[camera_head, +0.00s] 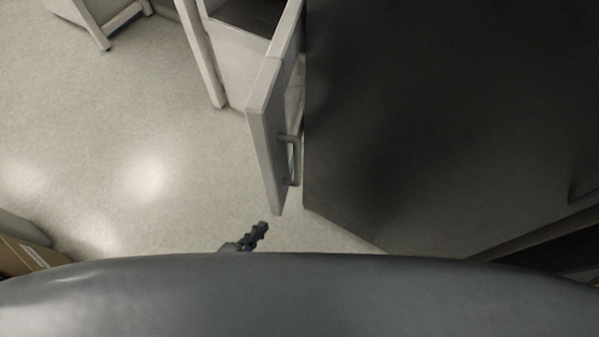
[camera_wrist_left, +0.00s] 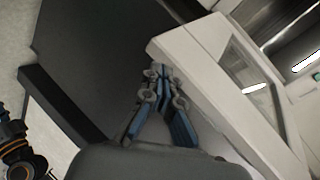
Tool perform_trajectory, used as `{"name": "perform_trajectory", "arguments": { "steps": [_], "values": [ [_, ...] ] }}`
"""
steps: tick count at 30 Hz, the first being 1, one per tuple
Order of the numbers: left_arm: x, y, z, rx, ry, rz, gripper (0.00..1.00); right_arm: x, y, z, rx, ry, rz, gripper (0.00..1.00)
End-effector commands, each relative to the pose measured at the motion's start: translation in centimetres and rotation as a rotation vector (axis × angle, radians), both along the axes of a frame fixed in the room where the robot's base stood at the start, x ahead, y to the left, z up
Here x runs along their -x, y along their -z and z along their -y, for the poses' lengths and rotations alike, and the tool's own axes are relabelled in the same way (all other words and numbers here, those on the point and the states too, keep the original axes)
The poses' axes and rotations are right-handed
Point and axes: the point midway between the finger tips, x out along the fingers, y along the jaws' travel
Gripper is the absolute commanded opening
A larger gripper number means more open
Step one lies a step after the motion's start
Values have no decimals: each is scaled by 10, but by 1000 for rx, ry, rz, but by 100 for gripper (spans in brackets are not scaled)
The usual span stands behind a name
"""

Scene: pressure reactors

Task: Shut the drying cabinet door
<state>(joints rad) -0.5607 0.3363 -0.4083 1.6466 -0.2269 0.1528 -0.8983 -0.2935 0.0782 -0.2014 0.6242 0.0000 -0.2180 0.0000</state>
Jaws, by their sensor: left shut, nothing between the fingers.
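The white drying cabinet door (camera_head: 264,135) stands open in the head view, seen from above, its free end toward me. A bar handle (camera_head: 293,160) is on its right face. The pale body with a dark top (camera_head: 232,45) behind it seems to be the cabinet, cut off by the frame. My right gripper is not in view.
A large dark surface (camera_head: 430,110) fills the right of the head view, close beside the handle side of the door. Open pale floor (camera_head: 120,150) lies to the left. A cardboard box (camera_head: 25,255) is at the lower left.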

Motion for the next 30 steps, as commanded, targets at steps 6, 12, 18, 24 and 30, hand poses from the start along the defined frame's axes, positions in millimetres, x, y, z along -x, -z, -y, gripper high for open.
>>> {"name": "perform_trajectory", "arguments": {
  "steps": [6, 12, 18, 24, 30],
  "values": [
    [10, -131, 56, -60, 225, 412, 0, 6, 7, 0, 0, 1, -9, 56],
    [19, -182, 72, -80, 281, 569, 0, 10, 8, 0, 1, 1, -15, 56],
    [5, -187, 85, -82, 281, 584, 0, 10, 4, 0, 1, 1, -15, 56],
    [-25, -188, 112, -79, 280, 583, 0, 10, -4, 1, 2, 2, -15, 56],
    [-56, -187, 140, -79, 280, 580, 0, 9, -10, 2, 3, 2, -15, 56]
  ]
}}
